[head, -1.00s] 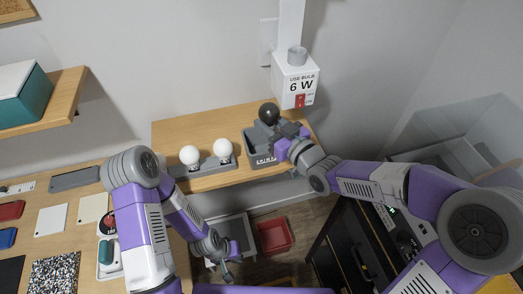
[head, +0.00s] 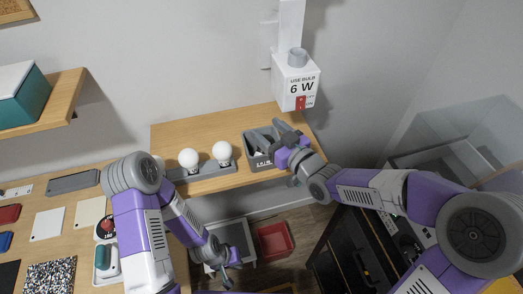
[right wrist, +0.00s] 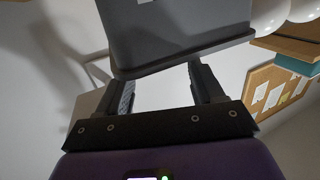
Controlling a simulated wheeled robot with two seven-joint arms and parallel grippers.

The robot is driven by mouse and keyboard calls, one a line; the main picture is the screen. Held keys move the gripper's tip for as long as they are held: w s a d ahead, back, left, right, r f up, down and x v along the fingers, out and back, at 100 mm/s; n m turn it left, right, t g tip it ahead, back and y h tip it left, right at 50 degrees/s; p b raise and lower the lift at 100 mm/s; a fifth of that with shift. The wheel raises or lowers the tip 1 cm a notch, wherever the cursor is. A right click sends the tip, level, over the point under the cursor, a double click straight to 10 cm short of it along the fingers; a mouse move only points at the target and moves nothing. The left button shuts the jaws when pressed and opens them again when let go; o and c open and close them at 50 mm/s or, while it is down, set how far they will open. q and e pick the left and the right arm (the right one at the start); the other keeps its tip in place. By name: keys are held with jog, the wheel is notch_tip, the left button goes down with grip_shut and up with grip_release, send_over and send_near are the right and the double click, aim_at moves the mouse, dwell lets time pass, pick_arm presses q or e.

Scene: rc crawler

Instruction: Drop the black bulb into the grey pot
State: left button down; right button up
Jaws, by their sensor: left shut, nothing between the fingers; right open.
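The grey pot (head: 260,163) stands on the wooden shelf, with a label on its front; its wall also shows at the top of the right wrist view (right wrist: 175,35). My right gripper (head: 268,132) is over the pot's right part, open, with nothing visible between its fingers in the right wrist view (right wrist: 162,82). The black bulb is not visible in either view; the gripper and pot walls hide part of the pot's inside. My left gripper (head: 226,274) is shut and empty, low in front of the shelf, far from the pot.
White bulbs (head: 222,151) sit on a grey holder (head: 205,172) left of the pot. A white box marked "USE BULB 6 W" (head: 296,84) hangs on the wall above. A red bin (head: 274,241) is on the floor below. The shelf's back left (head: 185,128) is clear.

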jog(key=v, duration=0.7)
jog(key=shift+s+d+p, duration=0.15)
jog(key=shift+s+p, duration=0.05)
jog(key=shift+p, duration=0.1)
